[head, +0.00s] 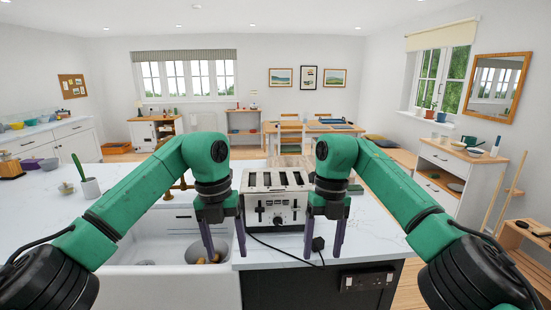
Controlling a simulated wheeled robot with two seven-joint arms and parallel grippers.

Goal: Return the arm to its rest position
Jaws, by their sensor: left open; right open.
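My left green arm comes in from the left, bent at the elbow, and its gripper (224,245) points down with purple-grey fingers spread apart and nothing between them. It hangs over the right part of the white sink, just left of the toaster. My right arm mirrors it from the right. Its gripper (324,245) also points down, open, at the toaster's right front side, near a black plug on the counter. I cannot tell whether either gripper touches anything.
A silver toaster (276,195) with a black cord stands on the white counter (375,225) between my grippers. The white sink (165,253) holds some items and has a brass tap behind it. A dining table (318,127) is beyond.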

